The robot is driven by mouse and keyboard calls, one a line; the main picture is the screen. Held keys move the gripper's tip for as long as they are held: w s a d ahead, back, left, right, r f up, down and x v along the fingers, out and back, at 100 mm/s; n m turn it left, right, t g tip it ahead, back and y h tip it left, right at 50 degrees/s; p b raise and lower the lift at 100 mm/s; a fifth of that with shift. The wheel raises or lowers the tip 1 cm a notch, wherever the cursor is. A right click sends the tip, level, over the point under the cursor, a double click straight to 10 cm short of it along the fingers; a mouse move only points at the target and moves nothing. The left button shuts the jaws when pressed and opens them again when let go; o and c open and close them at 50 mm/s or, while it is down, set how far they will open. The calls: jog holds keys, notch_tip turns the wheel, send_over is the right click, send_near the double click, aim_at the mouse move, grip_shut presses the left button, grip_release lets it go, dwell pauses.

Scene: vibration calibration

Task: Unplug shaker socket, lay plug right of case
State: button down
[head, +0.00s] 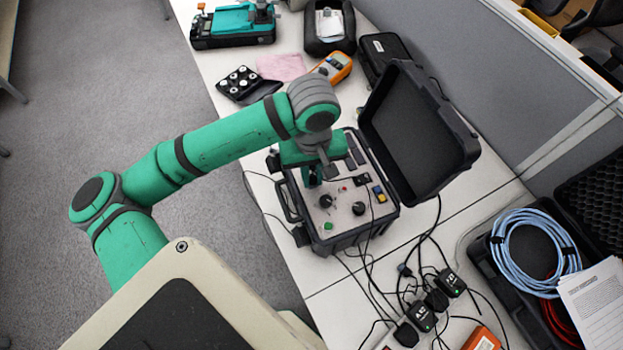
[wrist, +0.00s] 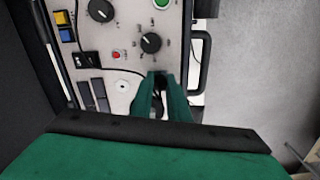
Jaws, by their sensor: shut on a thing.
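The open case (head: 343,217) stands on the table with its grey control panel facing up and its black lid raised at the back right. My gripper (head: 314,184) is over the left part of the panel. In the wrist view my gripper (wrist: 161,82) points at the panel, its green fingers shut on a dark plug (wrist: 159,102), mostly hidden between them. The socket under the fingers is hidden, so I cannot tell whether the plug is still seated. A small round white fitting (wrist: 122,84) shows beside the fingers.
Black knobs, a green button and blue and yellow switches (wrist: 66,27) sit on the panel. Cables and black adapters (head: 421,316) clutter the table in front. An orange meter (head: 334,67), a black tray (head: 247,85) and a pink cloth (head: 281,66) lie behind the case.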

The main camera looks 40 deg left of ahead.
aim_at(313, 178)
jog(key=shift+w+n, duration=0.2)
jog(key=shift+n, duration=0.8)
jog(key=shift+n, duration=1.1)
jog(key=shift+s, duration=0.1)
jog(key=shift+d+n, duration=0.1)
jog(key=shift+n, duration=1)
jog(key=shift+r, duration=0.8)
jog(key=shift+r, duration=1.7)
